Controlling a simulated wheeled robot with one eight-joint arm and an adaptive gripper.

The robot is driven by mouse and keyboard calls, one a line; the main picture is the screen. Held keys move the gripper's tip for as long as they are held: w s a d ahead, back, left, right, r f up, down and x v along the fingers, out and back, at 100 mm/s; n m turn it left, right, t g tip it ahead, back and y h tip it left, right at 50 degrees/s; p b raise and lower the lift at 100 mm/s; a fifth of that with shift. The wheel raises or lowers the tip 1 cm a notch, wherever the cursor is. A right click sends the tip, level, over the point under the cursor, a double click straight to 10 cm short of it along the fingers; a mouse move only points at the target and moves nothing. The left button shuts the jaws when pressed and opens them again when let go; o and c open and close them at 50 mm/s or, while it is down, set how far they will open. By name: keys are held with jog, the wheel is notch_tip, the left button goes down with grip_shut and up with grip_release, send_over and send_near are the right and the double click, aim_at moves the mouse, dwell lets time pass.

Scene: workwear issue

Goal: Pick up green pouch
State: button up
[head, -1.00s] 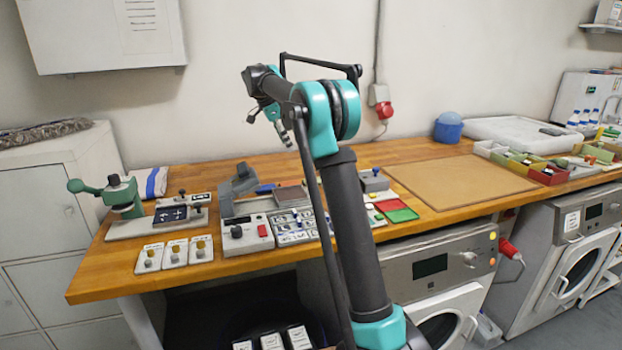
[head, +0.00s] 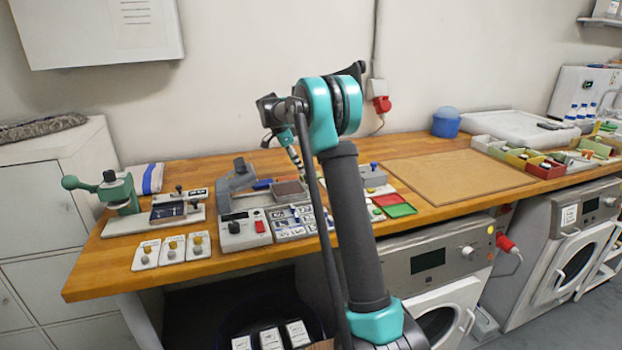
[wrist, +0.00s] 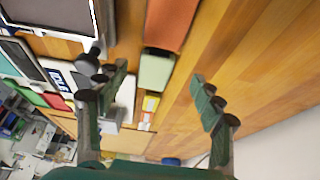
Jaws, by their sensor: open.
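A pale green flat item (wrist: 155,70), which looks like the green pouch, lies on the wooden bench in the wrist view, end to end with an orange-red item (wrist: 168,24). My gripper (wrist: 158,76) is open and empty, its two fingers apart on either side of the pale green item in the picture. The height between them cannot be told. In the head view, my gripper (head: 297,160) is above the back of the bench, partly hidden by my arm. I cannot make out the pouch there.
A grey device with a knob (head: 242,230) and a grey clamp-like frame (head: 232,185) stand left of my arm. Red and green flat pieces (head: 400,210) lie to its right. A brown board (head: 455,180) and blue tub (head: 446,124) are farther right. The wall is behind.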

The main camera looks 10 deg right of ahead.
jog(key=shift+d+x, duration=0.25)
jog(key=shift+x, duration=2.1)
jog(key=shift+s+r, duration=0.1)
jog(key=shift+s, duration=0.05)
jog(key=c, duration=1.2)
jog(key=shift+r, duration=0.1)
jog(key=shift+c, duration=0.2)
